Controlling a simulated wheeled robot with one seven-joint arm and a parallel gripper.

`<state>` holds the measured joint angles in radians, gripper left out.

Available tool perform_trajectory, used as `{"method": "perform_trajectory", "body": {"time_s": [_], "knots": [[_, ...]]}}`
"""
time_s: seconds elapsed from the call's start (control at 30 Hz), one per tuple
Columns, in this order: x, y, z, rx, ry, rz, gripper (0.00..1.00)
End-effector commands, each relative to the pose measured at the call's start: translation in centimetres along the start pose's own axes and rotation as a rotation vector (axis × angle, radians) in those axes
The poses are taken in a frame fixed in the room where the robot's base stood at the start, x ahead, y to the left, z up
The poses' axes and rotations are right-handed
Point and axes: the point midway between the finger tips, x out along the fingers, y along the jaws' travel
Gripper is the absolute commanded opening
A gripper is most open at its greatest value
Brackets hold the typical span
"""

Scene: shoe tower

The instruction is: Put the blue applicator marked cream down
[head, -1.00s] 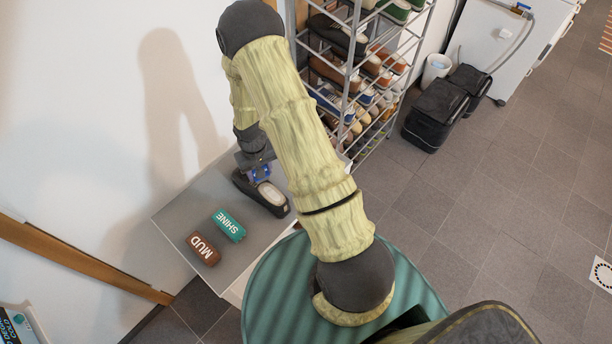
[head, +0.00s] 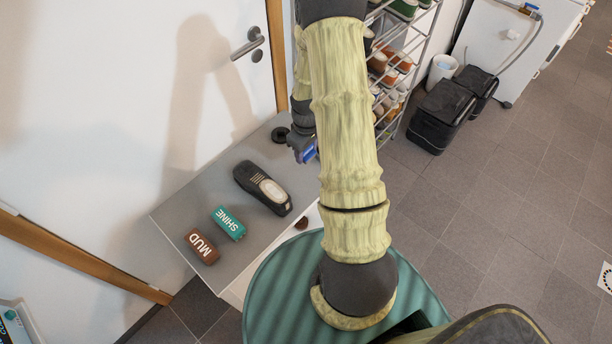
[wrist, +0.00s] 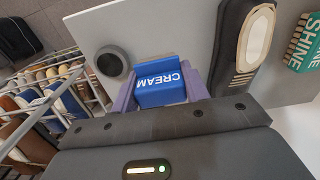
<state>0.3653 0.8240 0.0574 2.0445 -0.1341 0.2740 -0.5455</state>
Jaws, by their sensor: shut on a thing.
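The blue applicator marked CREAM (wrist: 160,85) sits between the two fingers of my gripper (wrist: 162,88) in the wrist view. My gripper is shut on it. In the head view the blue applicator (head: 309,152) shows only in part beside my arm, at the right part of the grey tabletop (head: 190,205). Whether the applicator touches the tabletop, I cannot tell.
A dark shoe (head: 263,188) lies on the tabletop, left of my gripper. The teal SHINE applicator (head: 229,222) and brown MUD applicator (head: 202,249) lie nearer the front. A round dark tin (wrist: 111,62) stands near the gripper. A shoe rack (head: 405,80) stands to the right.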

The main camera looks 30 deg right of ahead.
Motion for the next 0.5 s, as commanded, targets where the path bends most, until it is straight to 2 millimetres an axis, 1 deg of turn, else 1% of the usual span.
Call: {"method": "perform_trajectory", "body": {"time_s": [0.3,0.37,0.5], "knots": [[0.2,-0.1,0.0,-0.001,-0.001,-0.001,0.27],[0.8,-0.1,0.0,0.000,-0.003,-0.002,0.27],[2.9,-0.1,0.1,0.000,-0.005,-0.003,0.27]]}}
